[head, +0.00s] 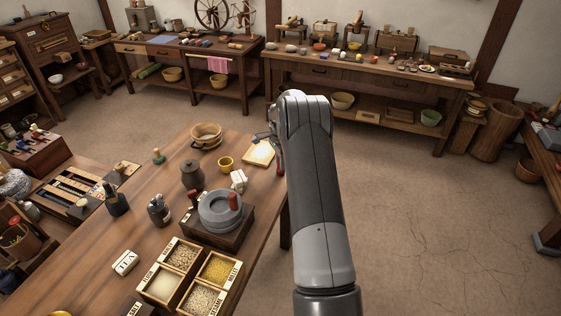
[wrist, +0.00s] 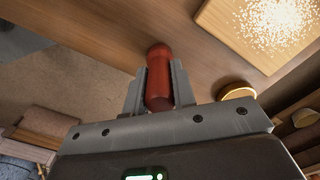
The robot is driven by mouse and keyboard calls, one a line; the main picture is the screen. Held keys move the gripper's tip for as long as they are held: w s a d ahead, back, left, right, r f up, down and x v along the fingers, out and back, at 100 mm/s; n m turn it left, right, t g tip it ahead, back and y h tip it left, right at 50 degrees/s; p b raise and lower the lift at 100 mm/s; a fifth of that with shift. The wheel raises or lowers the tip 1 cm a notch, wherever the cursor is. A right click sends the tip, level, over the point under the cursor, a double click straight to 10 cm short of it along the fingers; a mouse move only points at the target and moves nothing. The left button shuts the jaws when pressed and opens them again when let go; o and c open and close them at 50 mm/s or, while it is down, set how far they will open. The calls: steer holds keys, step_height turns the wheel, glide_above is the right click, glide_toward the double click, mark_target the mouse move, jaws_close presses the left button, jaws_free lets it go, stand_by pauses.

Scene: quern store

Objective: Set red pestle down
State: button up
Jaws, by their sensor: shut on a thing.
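The red pestle (wrist: 159,75) is a smooth red-brown rod with a rounded end, upright between the two fingers in the wrist view. My gripper (wrist: 156,88) is shut on it. In the head view my gripper (head: 275,140) is at the right edge of the wooden table, just right of the pale board, mostly hidden by my arm. The wooden table (wrist: 110,32) shows behind the pestle in the wrist view. I cannot tell whether the pestle touches the tabletop.
A grain box (head: 205,262) sits in front.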

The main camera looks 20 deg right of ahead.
steer(key=shift+f, duration=0.15)
steer(key=o, duration=1)
